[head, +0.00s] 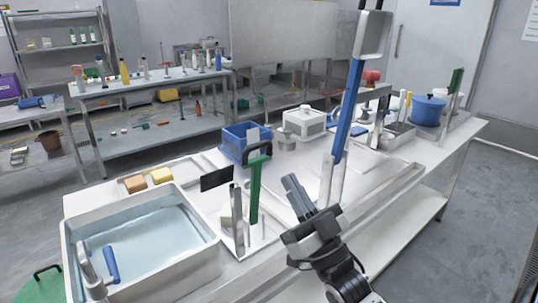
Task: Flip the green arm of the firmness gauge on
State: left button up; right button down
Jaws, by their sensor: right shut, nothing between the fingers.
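A green arm (255,190) stands nearly upright on the near part of the white bench, right of the water basin. Its top is a short green crosspiece, with a dark curved bar beside it. Thin metal uprights (237,215) stand at its foot; I take these as part of the firmness gauge. My right gripper (291,184) is just right of the green arm, apart from it in the picture. Its fingers are shut and empty, pointing up and away. My left gripper is out of view.
A tall blue lever (349,110) rises right of my gripper. A water basin (207,258) fills the left front. A blue crate (232,147), a white box (306,125) and a blue pot (428,112) stand farther back. A dark plate (216,178) stands left of the green arm.

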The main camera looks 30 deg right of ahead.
jog(key=w+r+p, duration=0.1)
jog(key=w+r, duration=0.1)
jog(key=w, duration=0.5)
jog(key=shift+a+r, duration=0.25)
jog(key=shift+r, duration=0.05)
jog(key=shift+w, duration=0.1)
